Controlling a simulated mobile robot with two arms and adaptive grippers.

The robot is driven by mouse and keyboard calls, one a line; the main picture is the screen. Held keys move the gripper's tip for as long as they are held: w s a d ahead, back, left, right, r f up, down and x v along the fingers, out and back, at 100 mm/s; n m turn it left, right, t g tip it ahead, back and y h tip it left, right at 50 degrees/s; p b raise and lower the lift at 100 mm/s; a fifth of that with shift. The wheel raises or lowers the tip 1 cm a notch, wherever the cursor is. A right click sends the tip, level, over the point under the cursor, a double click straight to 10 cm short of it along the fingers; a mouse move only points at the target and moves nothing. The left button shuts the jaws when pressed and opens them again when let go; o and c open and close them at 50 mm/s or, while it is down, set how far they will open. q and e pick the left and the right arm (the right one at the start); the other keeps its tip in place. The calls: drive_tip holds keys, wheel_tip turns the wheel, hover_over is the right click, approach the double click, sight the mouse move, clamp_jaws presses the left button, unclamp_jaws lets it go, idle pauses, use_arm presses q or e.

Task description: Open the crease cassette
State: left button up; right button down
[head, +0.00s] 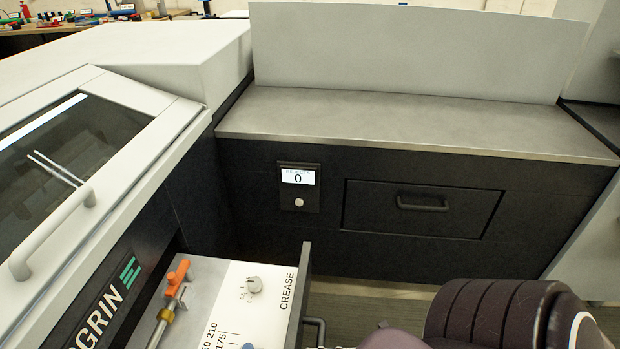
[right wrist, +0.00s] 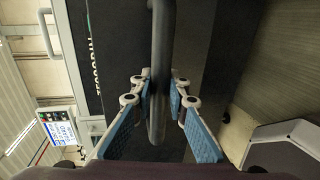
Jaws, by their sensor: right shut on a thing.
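The crease cassette (head: 230,300) is a drawer with a white top marked CREASE, and it stands out from the dark machine front at the lower middle of the head view. Its top carries an orange-handled lever (head: 176,278) and a small knob (head: 254,285). Its dark bar handle (head: 316,328) is on the right face, and the bar also shows in the right wrist view (right wrist: 163,50). My right gripper (right wrist: 160,88) is shut on this bar, with blue-padded fingers on both sides. In the head view my right arm covers the lower right. My left gripper is not in view.
A reject counter reading 0 (head: 298,177) and a closed drawer (head: 420,209) are in the dark cabinet behind. A glazed cover with a grab bar (head: 50,235) is at the left. Floor shows between the cassette and the cabinet.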

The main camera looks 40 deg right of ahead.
drive_tip(key=shift+s, duration=0.1)
drive_tip(key=c, duration=1.8)
unclamp_jaws()
drive_tip(key=shift+c, duration=0.2)
drive_tip(key=shift+s+d, duration=0.1)
drive_tip(key=v, duration=1.1)
drive_tip(key=shift+s+d, duration=0.3)
drive_tip(key=shift+s, duration=0.05)
drive_tip(key=shift+f, duration=0.1)
